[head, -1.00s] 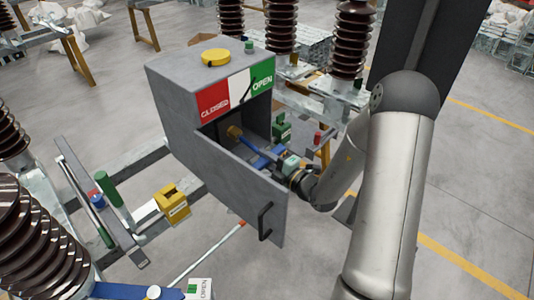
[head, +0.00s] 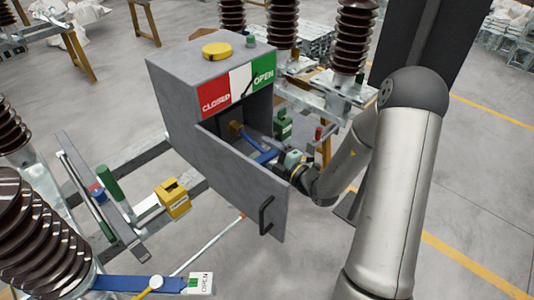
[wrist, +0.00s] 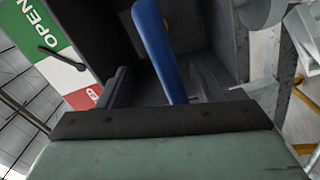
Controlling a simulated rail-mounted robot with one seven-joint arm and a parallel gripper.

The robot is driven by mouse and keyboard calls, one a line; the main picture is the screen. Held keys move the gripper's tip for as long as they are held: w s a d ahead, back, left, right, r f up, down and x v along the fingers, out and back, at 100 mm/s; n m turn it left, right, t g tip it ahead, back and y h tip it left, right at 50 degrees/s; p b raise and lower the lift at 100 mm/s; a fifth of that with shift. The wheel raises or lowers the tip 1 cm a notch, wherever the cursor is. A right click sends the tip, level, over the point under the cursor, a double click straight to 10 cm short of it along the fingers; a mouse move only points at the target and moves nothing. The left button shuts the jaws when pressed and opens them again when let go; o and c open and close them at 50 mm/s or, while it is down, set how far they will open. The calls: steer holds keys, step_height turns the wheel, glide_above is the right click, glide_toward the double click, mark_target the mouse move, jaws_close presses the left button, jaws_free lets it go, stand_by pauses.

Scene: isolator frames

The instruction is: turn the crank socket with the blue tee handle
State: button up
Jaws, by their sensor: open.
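The blue tee handle (head: 266,156) shows inside the open grey cabinet, with a brass-coloured piece (head: 235,127) at its inner end. My gripper (head: 281,157) is at the cabinet's open side, close to the outer end of the handle. In the wrist view, the blue bar (wrist: 160,50) runs between my two dark, spread fingers (wrist: 162,90). The fingers look apart from the bar, but the gripper body hides its near end. The crank socket itself cannot be told apart from the brass-coloured piece.
The cabinet (head: 185,85) has a red, white and green CLOSED/OPEN panel (head: 237,88). Its open door (head: 225,180) with a black pull (head: 265,215) stands in front of the handle. Green (head: 282,125) and yellow (head: 173,198) blocks are nearby. Ribbed insulators (head: 357,35) stand behind.

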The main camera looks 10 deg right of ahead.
steer(key=shift+o, duration=1.2)
steer(key=shift+s+d+f, duration=0.1)
steer(key=shift+s+d, duration=0.05)
steer(key=shift+d, duration=0.05)
steer(key=b+v, duration=0.3)
steer(key=v, duration=1.4)
steer(key=shift+b, duration=0.35)
